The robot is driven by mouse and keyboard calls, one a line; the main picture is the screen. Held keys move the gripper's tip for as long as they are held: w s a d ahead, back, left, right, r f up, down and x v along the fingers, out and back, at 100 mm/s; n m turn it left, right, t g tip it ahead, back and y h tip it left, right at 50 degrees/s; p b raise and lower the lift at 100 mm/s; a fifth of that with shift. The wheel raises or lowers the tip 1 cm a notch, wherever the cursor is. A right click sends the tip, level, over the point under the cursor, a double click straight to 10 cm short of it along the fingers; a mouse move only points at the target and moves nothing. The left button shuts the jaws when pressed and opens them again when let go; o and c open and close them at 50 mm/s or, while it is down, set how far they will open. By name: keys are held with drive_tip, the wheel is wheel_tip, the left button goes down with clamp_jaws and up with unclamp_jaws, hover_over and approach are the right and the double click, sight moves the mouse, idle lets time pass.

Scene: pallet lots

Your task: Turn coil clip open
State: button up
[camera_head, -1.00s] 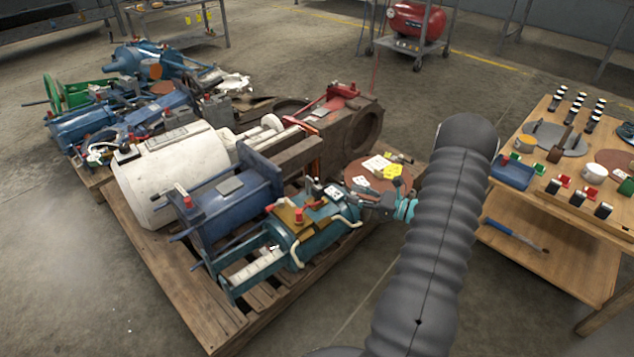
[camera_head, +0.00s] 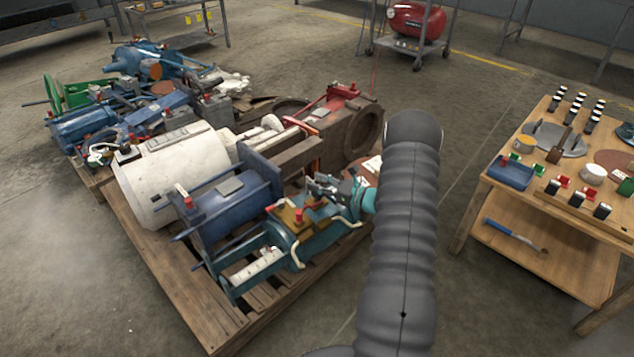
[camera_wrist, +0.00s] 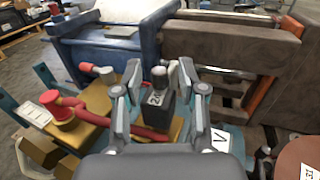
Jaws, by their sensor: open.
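The teal machine (camera_head: 290,243) with a brass-coloured plate lies at the near end of the wooden pallet. My gripper (camera_head: 328,186) is above its far right end. Contact cannot be told. A red terminal (camera_wrist: 58,106) with a red cable sits on the brass plate to the left. I cannot tell for sure which part is the coil clip.
A blue machine (camera_head: 228,205) and a white cylinder (camera_head: 165,170) crowd the same pallet (camera_head: 190,300). A brown disc (camera_wrist: 298,158) lies close on the right in the wrist view. A wooden workbench (camera_head: 480,208) with small parts stands right, across clear floor.

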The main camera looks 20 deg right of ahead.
drive_tip(key=shift+w+a, duration=0.2)
clamp_jaws()
drive_tip(key=shift+a, duration=0.1)
